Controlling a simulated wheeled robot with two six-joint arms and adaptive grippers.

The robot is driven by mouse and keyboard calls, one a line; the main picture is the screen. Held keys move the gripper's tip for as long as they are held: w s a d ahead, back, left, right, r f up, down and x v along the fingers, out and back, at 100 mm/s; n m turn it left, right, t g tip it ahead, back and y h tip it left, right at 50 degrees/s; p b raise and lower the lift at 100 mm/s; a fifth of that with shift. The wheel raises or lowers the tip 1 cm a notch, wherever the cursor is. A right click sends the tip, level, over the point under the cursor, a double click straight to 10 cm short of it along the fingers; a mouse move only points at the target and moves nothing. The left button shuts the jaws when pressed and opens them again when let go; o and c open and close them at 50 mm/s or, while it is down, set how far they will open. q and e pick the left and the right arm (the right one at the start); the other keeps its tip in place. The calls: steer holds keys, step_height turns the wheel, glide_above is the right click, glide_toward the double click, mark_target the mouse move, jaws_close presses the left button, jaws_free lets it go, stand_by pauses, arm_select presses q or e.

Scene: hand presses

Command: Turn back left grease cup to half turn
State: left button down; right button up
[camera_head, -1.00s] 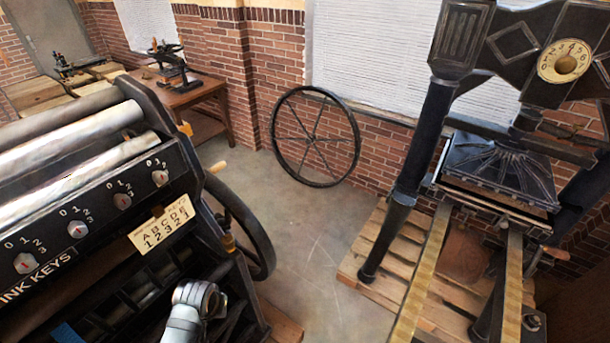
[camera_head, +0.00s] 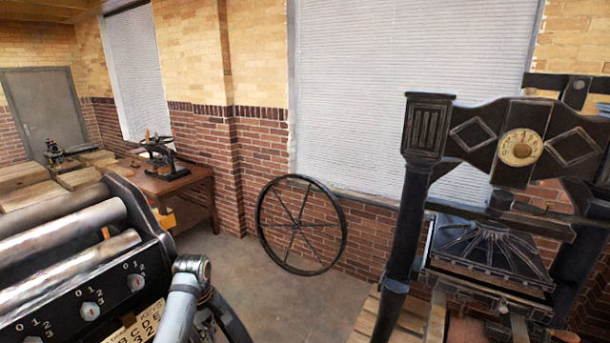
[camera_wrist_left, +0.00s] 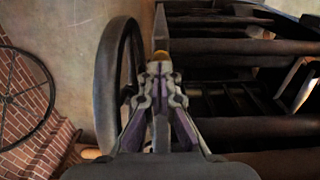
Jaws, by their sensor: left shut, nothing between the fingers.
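My left gripper (camera_wrist_left: 160,72) is in the left wrist view, its fingers shut together and empty. Just beyond its fingertips a small brass-coloured part (camera_wrist_left: 161,56), which looks like a grease cup, sits at the end of a dark frame bar. Whether the fingertips touch it I cannot tell. In the head view a brass-orange cup (camera_head: 165,218) shows at the far corner of the ink-key press (camera_head: 60,310). Which cup is the back left one is not clear. The cups' turn marks are too small to read. My right gripper is not in view.
A dark flywheel (camera_wrist_left: 118,85) stands left of my left gripper. A large spoked wheel (camera_head: 300,225) leans on the brick wall. A tall hand press (camera_head: 405,220) with a dial (camera_head: 519,148) stands at right. Grey floor (camera_head: 250,300) is clear between the presses.

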arm_select(q)
step_height(320, 180, down, 6)
steer(key=b, duration=0.3)
steer(key=shift+r, duration=0.1)
steer(key=shift+w+a, duration=0.15)
steer(key=shift+a, duration=0.05)
stand_by(0.5)
steer(key=shift+p, duration=0.4)
steer(key=shift+p, duration=2.25)
steer(key=shift+a, duration=0.1)
